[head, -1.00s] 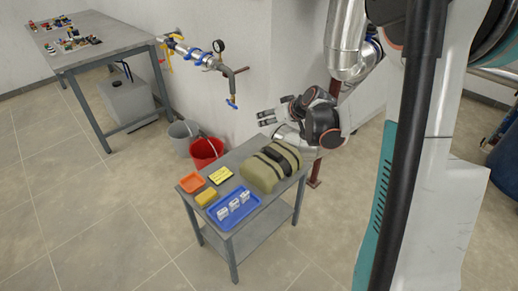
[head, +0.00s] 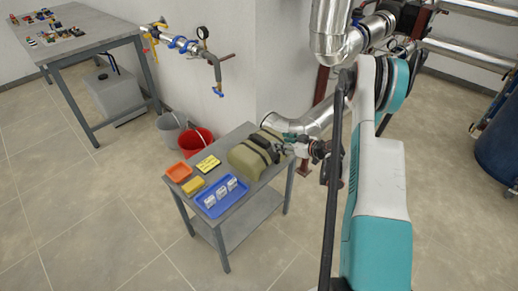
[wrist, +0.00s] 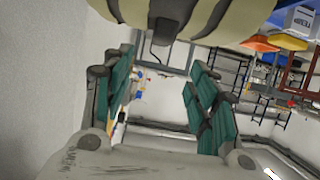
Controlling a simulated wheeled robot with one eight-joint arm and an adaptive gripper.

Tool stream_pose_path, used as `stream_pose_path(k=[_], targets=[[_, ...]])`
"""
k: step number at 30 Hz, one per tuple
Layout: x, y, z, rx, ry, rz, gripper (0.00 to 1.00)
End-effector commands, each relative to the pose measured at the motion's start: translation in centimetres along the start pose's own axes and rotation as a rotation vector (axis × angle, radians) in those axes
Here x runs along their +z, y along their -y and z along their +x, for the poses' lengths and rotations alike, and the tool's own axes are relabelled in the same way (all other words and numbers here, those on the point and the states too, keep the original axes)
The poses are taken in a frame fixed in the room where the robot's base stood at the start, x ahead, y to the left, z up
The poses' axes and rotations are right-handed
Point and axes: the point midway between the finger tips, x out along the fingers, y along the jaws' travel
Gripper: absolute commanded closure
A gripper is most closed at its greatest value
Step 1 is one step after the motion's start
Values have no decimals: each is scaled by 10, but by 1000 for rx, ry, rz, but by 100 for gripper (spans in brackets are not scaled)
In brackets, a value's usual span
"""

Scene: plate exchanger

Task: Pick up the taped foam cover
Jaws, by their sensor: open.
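The taped foam cover (head: 247,158) is an olive padded block with black bands, lying on the right end of the small grey table. My gripper (head: 284,146) is at the cover's right end, close to its upper side; the head view does not show clearly whether it touches. In the wrist view, the cover (wrist: 215,18) fills the top edge, with a dark loop hanging from it. My gripper's two teal-padded fingers (wrist: 160,92) stand wide apart there with nothing between them. The cover lies beside the fingers, not between them.
The small table (head: 228,207) also holds an orange tray (head: 179,172), a yellow sponge (head: 193,186), a yellow label (head: 208,163) and a blue tray (head: 211,210) with white items. A silver pipe (head: 310,122) runs close behind my gripper. Buckets (head: 198,139) stand behind the table.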

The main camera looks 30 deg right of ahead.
Motion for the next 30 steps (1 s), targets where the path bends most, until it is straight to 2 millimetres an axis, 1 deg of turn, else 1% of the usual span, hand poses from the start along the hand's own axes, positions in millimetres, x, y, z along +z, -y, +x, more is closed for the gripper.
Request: stream_pose_path(k=[4, 6, 10, 13, 20, 30], targets=[[-2, 2, 27, -4, 0, -2, 47], [1, 1, 42, -3, 1, -1, 47], [1, 1, 63, -2, 2, -1, 47], [0, 1, 74, -2, 2, -1, 47], [0, 1, 85, 0, 1, 1, 47], [1, 3, 129, -1, 2, 0, 47]])
